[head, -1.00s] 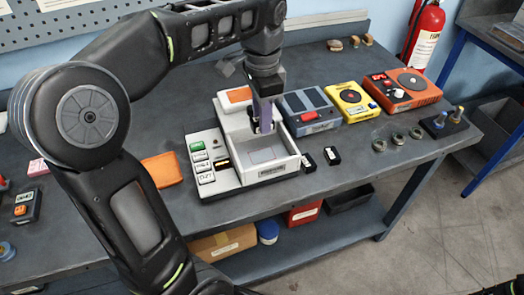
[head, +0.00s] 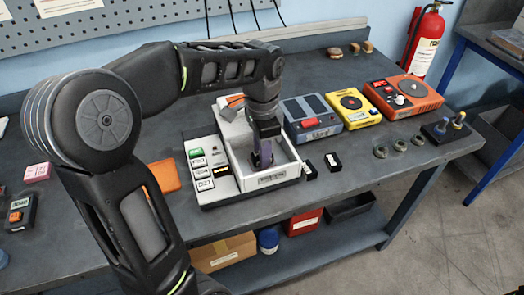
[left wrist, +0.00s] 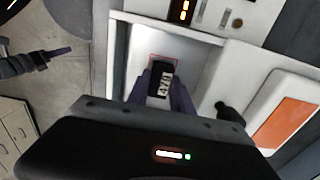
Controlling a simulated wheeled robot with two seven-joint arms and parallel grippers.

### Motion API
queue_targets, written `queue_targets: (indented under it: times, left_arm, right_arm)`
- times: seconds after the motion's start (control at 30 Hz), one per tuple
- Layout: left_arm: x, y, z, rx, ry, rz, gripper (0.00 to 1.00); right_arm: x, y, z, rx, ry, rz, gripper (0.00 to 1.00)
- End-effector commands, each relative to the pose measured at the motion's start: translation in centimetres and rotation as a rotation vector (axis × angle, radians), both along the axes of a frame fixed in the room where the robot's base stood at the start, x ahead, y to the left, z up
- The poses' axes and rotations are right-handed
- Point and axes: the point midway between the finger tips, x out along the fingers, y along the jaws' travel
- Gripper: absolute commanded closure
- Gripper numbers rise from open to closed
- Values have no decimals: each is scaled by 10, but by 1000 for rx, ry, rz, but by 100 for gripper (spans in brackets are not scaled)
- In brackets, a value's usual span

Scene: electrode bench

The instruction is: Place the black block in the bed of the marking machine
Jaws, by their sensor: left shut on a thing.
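The marking machine (head: 282,180) is a white box with an open bed, which also shows in the left wrist view (left wrist: 205,58). My left gripper (head: 262,160) reaches down into the bed. In the left wrist view its purple fingers (left wrist: 165,92) are shut on the black block (left wrist: 161,80), which has a pale label. The block is over or on the red-outlined patch of the bed floor; I cannot tell whether it touches. In the head view the block is hidden. My right gripper (left wrist: 55,52) shows small at the left of the wrist view; its opening is unclear.
Two small black blocks (head: 333,162) (head: 310,170) lie on the bench right of the machine. A keypad (head: 203,172) is on its left side. Grey, yellow (head: 353,107) and orange (head: 404,98) devices stand behind right. Several rings (head: 398,145) lie in front of them.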

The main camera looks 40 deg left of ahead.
Motion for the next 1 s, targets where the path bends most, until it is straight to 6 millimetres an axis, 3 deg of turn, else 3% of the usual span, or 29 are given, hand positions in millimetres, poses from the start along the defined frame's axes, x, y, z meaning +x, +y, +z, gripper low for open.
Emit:
queue_targets:
  times: [0.4, 0.43, 0.6, 0.7, 1.0]
  left_arm:
    - [0, 0, -6, 0, -1, 1, 100]
    - [0, 0, -5, 0, -1, 1, 71]
    - [0, 0, -5, -1, -1, 1, 57]
    - [0, 0, -5, -1, -1, 1, 51]
    - [0, 0, -1, 0, -1, 1, 51]
  right_arm:
    - [0, 0, -3, 0, 0, 0, 64]
    - [0, 0, -2, 0, 0, 0, 64]
    - [0, 0, -2, 0, 0, 0, 64]
    - [0, 0, -2, 0, 0, 0, 64]
    - [0, 0, 1, 0, 0, 0, 64]
